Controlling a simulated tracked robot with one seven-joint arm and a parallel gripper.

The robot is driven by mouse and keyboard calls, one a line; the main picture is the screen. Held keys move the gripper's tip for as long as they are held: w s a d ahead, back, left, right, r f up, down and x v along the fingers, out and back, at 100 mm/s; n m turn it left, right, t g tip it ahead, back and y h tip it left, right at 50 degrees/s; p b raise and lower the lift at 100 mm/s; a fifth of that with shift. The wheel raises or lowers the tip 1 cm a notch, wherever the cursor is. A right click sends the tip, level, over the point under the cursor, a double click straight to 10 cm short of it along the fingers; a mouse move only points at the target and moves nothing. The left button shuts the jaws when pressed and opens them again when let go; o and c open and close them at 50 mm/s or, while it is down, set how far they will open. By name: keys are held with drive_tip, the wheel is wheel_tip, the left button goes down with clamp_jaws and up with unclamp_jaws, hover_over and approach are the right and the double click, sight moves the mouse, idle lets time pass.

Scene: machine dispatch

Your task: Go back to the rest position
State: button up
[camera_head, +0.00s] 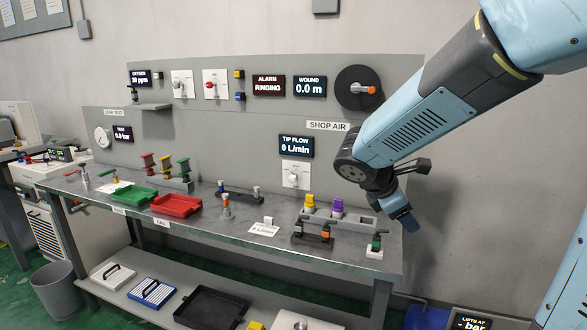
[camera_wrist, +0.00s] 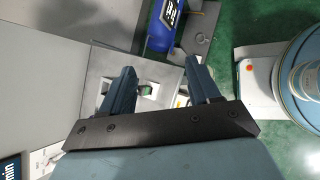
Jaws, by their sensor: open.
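My gripper (camera_head: 405,215) is at the right of the head view, above the right end of the grey workbench (camera_head: 335,255). My blue arm reaches down to it from the upper right. In the wrist view my gripper (camera_wrist: 125,90) points downward with its two blue fingers spread apart and nothing between them that it grips. A small green-topped fitting (camera_head: 376,241) stands on the bench's right end, below and left of my gripper. A small green and white item (camera_wrist: 146,88) shows beyond the fingers in the wrist view.
A rack with yellow and purple-topped pieces (camera_head: 337,208) stands left of my gripper. Red (camera_head: 177,207) and green (camera_head: 134,193) trays lie further left. A blue cylinder (camera_wrist: 163,27) is on the floor beyond the bench end.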

drive_tip(key=s+r+m+t+y, duration=0.1)
drive_tip(key=s+r+m+y, duration=0.2)
drive_tip(key=s+m, duration=0.5)
drive_tip(key=s+a+r+m+t+y, duration=0.1)
drive_tip(key=s+r+m+y, duration=0.2)
drive_tip(key=s+m, duration=0.5)
drive_tip(key=shift+s+a+r+m+y, duration=0.2)
drive_tip(key=shift+s+r+m+y, duration=0.15)
drive_tip(key=shift+m+y, duration=0.55)
